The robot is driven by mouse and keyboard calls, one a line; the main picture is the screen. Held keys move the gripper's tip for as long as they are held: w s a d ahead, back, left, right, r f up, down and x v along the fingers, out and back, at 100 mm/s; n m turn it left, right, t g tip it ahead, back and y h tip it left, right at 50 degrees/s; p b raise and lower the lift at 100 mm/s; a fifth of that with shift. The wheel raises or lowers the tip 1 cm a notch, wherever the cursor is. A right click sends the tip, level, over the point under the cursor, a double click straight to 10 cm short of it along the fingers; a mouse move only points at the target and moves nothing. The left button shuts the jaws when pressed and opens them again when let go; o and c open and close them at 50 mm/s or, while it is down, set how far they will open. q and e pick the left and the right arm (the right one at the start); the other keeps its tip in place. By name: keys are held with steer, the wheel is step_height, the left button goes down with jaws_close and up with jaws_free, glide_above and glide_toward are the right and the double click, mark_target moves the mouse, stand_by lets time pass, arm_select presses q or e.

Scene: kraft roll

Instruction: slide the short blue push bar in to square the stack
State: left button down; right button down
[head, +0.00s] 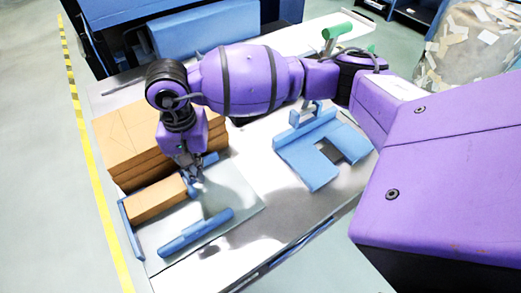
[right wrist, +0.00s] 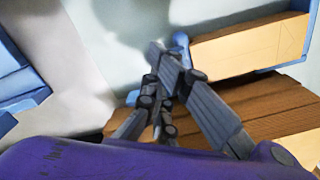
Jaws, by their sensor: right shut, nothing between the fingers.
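A small stack of brown kraft sheets (head: 157,199) lies on a pale board (head: 228,202); its end shows in the right wrist view (right wrist: 245,48). A short blue bar (head: 191,190) stands at the stack's right end, partly hidden by my right gripper; it also shows in the right wrist view (right wrist: 181,44). My right gripper (head: 197,182) points down, shut and empty, with its fingertips (right wrist: 160,52) close beside that bar. I cannot tell whether they touch. A longer blue bar (head: 196,233) lies on the near side, apart from the stack. My left gripper is not in view.
A blue fence (head: 132,228) runs along the stack's left end. A larger brown stack (head: 125,150) stands behind. A blue notched fixture (head: 318,150) sits to the right on the table. The board between the longer bar and the stack is clear.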

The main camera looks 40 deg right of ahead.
steer(key=shift+a, duration=0.45)
